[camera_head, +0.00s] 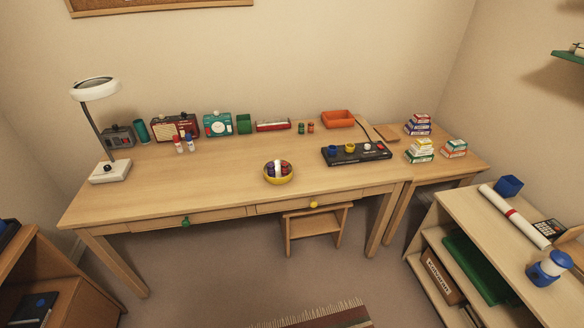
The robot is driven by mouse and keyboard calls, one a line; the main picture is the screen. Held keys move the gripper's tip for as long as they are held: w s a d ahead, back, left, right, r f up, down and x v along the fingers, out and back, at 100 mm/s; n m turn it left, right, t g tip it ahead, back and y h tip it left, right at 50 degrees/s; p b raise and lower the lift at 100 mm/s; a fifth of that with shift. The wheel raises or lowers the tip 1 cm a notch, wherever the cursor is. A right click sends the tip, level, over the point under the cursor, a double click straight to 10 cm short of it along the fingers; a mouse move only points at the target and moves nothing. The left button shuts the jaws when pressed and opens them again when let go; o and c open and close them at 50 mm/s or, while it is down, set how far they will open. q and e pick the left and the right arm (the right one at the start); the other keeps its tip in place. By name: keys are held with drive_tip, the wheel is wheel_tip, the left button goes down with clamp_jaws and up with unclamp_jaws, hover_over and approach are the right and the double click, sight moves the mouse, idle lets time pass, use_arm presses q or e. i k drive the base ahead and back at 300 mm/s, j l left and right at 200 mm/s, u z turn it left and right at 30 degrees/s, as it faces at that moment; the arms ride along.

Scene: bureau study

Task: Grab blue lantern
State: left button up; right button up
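A blue lantern (546,268) with a whitish middle and a blue top and base stands upright on the light wooden shelf unit (468,211) at the lower right. It stands near the unit's front edge, close to the right side of the picture. Neither of my grippers is in the head view, so their distance from the lantern cannot be seen.
The long desk (220,181) holds a lamp (96,88), radios and a yellow bowl (279,180).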

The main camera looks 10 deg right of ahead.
sight(549, 270)
drive_tip(key=z, duration=2.4)
